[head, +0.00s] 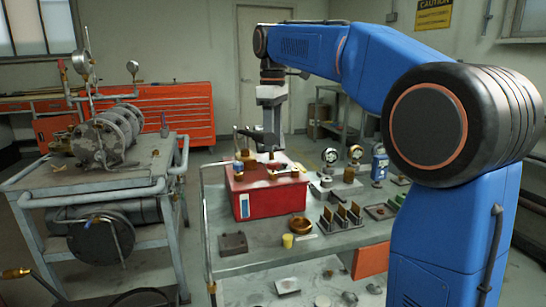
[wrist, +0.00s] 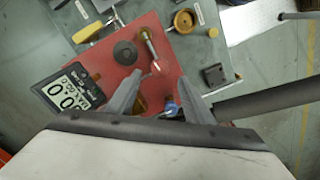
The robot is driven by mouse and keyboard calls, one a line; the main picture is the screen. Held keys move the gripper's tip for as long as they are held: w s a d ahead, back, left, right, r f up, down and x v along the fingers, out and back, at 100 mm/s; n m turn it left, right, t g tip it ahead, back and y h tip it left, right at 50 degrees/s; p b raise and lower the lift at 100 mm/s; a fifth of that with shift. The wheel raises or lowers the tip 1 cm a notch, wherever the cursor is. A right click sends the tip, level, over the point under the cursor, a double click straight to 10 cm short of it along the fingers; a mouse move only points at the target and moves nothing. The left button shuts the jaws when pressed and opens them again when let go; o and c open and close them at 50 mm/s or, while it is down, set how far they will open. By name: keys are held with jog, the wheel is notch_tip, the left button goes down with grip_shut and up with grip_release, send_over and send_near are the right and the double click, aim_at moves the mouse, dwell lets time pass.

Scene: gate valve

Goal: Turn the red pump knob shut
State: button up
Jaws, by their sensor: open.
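A red box (head: 268,194) stands on the grey workbench, with fittings on its top. In the wrist view the top of the red box (wrist: 110,32) carries a dark round disc (wrist: 125,53), a brass-ended rod (wrist: 149,42) and a small blue part (wrist: 171,108). A small pale-and-red tip (wrist: 156,66) shows near the rod's lower end; I cannot tell whether it is the red pump knob.
The workbench (head: 330,240) also holds a brass bowl (head: 300,226), a yellow cup (head: 287,240), a slotted rack (head: 341,217) and gauges (head: 330,155). A pump cart (head: 100,180) stands left, a red tool cabinet (head: 170,112) behind. A black digit panel (wrist: 70,88) lies beside the left finger.

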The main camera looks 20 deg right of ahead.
aim_at(273, 162)
jog(key=shift+f, duration=2.85)
jog(key=c, duration=1)
